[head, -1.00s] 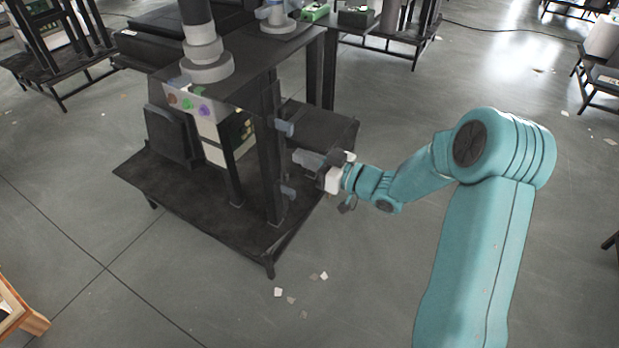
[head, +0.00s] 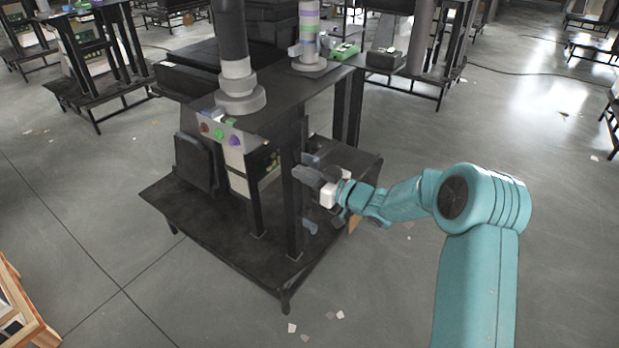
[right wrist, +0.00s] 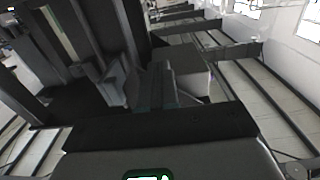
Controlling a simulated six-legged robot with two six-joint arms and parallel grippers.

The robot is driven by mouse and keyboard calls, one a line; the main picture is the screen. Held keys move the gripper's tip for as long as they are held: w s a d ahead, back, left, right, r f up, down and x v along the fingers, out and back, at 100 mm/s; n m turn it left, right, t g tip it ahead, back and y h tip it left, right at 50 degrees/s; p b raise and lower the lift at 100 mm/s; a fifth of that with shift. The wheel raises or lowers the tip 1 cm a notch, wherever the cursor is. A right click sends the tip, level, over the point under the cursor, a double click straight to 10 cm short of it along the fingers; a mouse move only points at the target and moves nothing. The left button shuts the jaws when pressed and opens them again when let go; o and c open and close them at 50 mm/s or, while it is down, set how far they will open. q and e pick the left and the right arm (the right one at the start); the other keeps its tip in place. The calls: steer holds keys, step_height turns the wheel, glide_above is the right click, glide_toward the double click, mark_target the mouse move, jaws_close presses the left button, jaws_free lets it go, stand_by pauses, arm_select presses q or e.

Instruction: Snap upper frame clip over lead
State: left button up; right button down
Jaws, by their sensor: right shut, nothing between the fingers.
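A dark frame post (head: 291,200) stands at the front right of the black lift column stand. A small grey-blue upper frame clip (head: 312,159) sticks out from the post near the top. A similar lower clip (head: 310,226) is further down. My right gripper (head: 304,174) is shut and empty, just below the upper clip and beside the post. I cannot tell whether it touches the clip. In the right wrist view the shut fingers (right wrist: 160,86) point at dark frame parts. I cannot make out the lead. My left gripper is not in view.
The stand's black base plate (head: 225,220) reaches out low in front of the post. A panel with coloured buttons (head: 219,132) is left of the post. Open floor lies to the right.

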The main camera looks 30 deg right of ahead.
mark_target(317, 163)
stand_by(0.3)
steer(key=shift+w+d+p, duration=0.25)
steer(key=shift+w+d, duration=0.1)
steer(key=shift+d, duration=0.55)
steer(key=shift+w+d+p, duration=0.2)
steer(key=shift+w+d, duration=0.15)
steer(key=shift+d, duration=0.5)
steer(key=shift+w+d+p, duration=0.25)
steer(key=shift+w+d, duration=0.1)
steer(key=shift+d, duration=0.55)
steer(key=shift+v, duration=2.25)
steer(key=shift+w+d+p, duration=0.15)
steer(key=shift+w+d, duration=0.1)
steer(key=shift+d, duration=0.35)
steer(key=shift+w+d+p, duration=0.15)
steer(key=shift+w+d, duration=0.15)
steer(key=shift+d, duration=0.3)
steer(key=shift+w, duration=0.15)
